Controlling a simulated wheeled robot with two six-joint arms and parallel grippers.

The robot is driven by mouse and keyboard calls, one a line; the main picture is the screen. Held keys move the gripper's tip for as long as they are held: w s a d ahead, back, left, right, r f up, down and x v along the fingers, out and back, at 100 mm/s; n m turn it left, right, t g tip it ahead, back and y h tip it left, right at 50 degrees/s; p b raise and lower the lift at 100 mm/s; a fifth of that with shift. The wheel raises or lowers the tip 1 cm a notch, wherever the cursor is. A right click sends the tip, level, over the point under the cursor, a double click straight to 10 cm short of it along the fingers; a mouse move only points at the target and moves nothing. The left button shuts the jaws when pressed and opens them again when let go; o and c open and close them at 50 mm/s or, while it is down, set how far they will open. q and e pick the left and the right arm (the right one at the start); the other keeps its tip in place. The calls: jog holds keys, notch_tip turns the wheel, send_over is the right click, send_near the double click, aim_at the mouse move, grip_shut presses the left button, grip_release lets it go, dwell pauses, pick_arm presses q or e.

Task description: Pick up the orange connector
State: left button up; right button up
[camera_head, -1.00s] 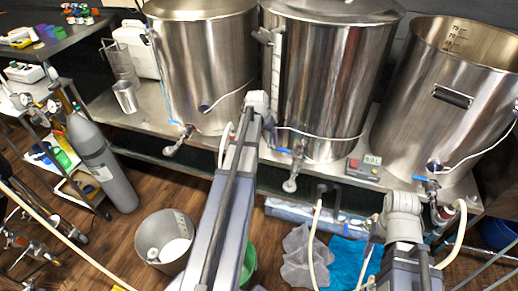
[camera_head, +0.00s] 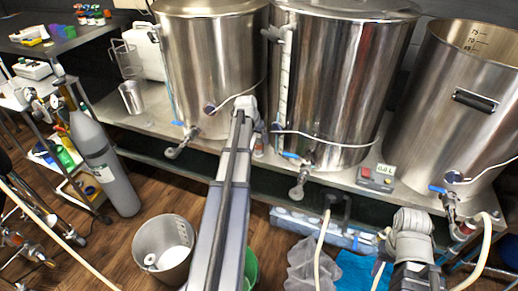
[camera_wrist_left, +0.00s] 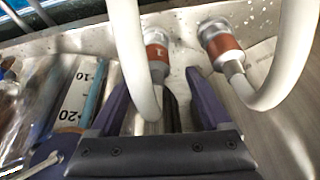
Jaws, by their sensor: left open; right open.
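The orange connector (camera_wrist_left: 157,50), with a metal collar and a white hose, is in the left wrist view, between and just beyond my left fingertips. My left gripper (camera_wrist_left: 157,82) is open, with one dark finger on each side of it; I cannot tell whether they touch it. A matching orange band (camera_wrist_left: 221,44) with a hose shows to the right, beyond the right finger; it may be a reflection. In the head view my left arm hides its fingers. My right arm comes in at lower right, its fingers out of sight. Another orange-red connector (camera_head: 465,229) is beside it.
Steel kettles (camera_head: 335,80) stand along the metal bench (camera_head: 140,118), with taps at the front. A small control box (camera_head: 377,178) sits between two kettles. A grey cylinder (camera_head: 104,165) and a bucket (camera_head: 165,240) stand on the floor. White hoses loop near the left gripper.

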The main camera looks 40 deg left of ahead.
aim_at(260, 144)
pick_arm(q)
jog(key=b+x, duration=0.5)
jog(key=shift+d+f, duration=0.2)
jog(key=shift+d, duration=0.1)
jog(key=shift+s+r, duration=0.1)
grip_shut()
dwell(0.5)
